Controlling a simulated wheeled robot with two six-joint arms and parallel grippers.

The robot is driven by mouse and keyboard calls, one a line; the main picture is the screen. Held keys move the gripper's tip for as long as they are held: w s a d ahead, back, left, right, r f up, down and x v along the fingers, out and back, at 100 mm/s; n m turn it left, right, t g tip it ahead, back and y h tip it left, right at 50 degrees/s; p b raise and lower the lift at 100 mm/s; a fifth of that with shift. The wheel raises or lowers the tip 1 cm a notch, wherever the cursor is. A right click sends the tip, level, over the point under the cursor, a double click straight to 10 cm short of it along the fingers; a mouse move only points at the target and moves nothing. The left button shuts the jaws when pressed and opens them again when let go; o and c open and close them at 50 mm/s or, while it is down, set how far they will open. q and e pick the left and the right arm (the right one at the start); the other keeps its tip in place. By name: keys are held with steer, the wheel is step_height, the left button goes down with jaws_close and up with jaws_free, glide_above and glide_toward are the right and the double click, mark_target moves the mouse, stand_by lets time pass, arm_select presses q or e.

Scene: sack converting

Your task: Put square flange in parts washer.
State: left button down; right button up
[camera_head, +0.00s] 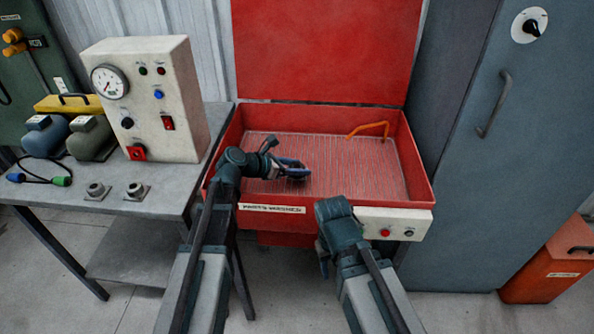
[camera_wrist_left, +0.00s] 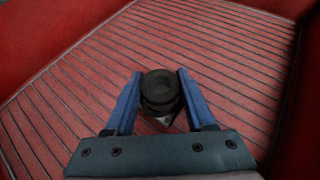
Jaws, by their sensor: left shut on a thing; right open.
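The red parts washer (camera_head: 420,180) stands with its lid up, and its ribbed floor (camera_wrist_left: 80,85) shows in both views. My left gripper (camera_head: 297,172) is inside the tub, over the ribbed floor. In the left wrist view its blue fingers (camera_wrist_left: 160,92) are shut on a dark round-topped flange (camera_wrist_left: 161,84). A pale corner of its base shows below the round part. Whether it touches the floor I cannot tell. In the head view the flange is mostly hidden by the gripper. My right gripper (camera_head: 323,262) is open, low in front of the washer, and mostly hidden by its own wrist.
An orange spout (camera_head: 369,129) bends over the tub's back right. On the left bench (camera_head: 165,200) are two flanges (camera_head: 97,190) (camera_head: 136,190), a gauge box (camera_head: 150,95) and a cable (camera_head: 40,180). A grey cabinet (camera_head: 490,200) stands at the right.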

arm_select(q)
steer(key=shift+f+b, duration=0.55)
steer(key=shift+b, duration=0.1)
steer(key=shift+c, duration=1.2)
jaws_free()
steer(key=shift+r+p, duration=0.25)
steer(key=shift+p, duration=0.05)
steer(key=shift+s+a+r+p, duration=0.2)
steer(key=shift+r+p, duration=0.25)
steer(key=shift+s+a+r+p, duration=0.15)
steer(key=shift+a+r+p, duration=0.05)
steer(key=shift+r+p, duration=0.2)
steer(key=p+v, duration=0.4)
steer(key=v, duration=0.6)
steer(key=shift+s+a+p, duration=0.25)
steer(key=shift+a+p, duration=0.05)
steer(key=shift+p, duration=0.1)
